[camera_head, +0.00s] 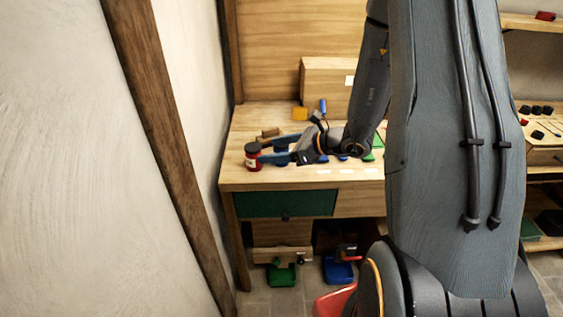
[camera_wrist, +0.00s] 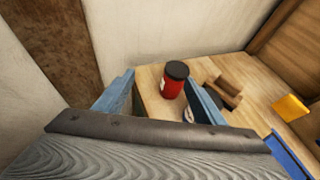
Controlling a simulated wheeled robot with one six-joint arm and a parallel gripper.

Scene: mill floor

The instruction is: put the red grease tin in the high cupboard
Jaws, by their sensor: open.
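The red grease tin (camera_head: 253,161), with a black lid and a pale label, stands upright near the left end of the wooden bench (camera_head: 236,178). My gripper (camera_head: 266,151) is open and low over the bench, its blue fingers pointing left at the tin. In the wrist view the tin (camera_wrist: 171,86) shows between the two fingers, nearer the right one, around or just beyond the tips. I cannot tell whether a finger touches it. No high cupboard can be clearly made out in these views.
A small brown wooden block (camera_wrist: 225,92) lies beside the tin. A yellow block (camera_head: 300,114) and a wooden box (camera_head: 326,80) stand farther back. A wall and post close off the left. Green (camera_head: 281,275) and blue (camera_head: 337,270) items sit under the bench. Shelves (camera_head: 540,22) stand at right.

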